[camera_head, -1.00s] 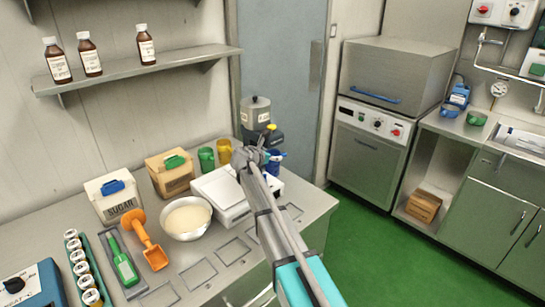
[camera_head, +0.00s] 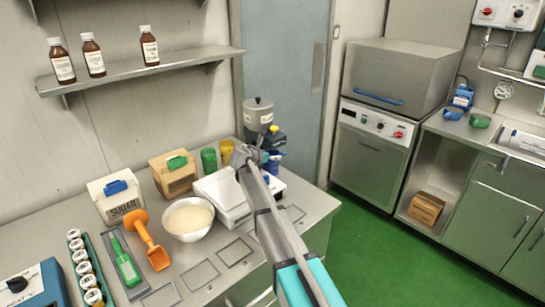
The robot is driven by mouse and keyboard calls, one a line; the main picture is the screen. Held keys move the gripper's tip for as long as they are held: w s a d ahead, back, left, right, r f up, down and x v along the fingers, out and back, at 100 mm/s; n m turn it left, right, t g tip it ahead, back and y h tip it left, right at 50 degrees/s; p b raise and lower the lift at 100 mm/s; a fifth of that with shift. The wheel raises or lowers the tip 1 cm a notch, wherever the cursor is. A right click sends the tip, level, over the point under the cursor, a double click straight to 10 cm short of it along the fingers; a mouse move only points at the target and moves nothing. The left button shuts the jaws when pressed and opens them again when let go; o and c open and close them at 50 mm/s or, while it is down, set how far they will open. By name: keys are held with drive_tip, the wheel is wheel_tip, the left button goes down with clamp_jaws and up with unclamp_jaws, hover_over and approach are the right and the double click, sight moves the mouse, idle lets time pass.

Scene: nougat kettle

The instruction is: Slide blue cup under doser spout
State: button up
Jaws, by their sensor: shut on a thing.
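The blue cup (camera_head: 274,164) shows just right of my gripper (camera_head: 258,156), partly hidden behind it. My gripper is shut on the blue cup at the far right part of the left counter; the fingers are small and hard to see. The doser (camera_head: 257,118), a grey cylinder with a lid, stands just behind the gripper against the wall. Its spout is hidden, so I cannot tell how the cup lies relative to it.
A white scale (camera_head: 222,196) sits left of my arm. Green (camera_head: 209,160) and yellow (camera_head: 226,152) cups stand behind it. A bowl (camera_head: 188,219) and orange scoop (camera_head: 151,242) are nearer.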

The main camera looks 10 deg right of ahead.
idle(0.3)
drive_tip(key=o, duration=0.9)
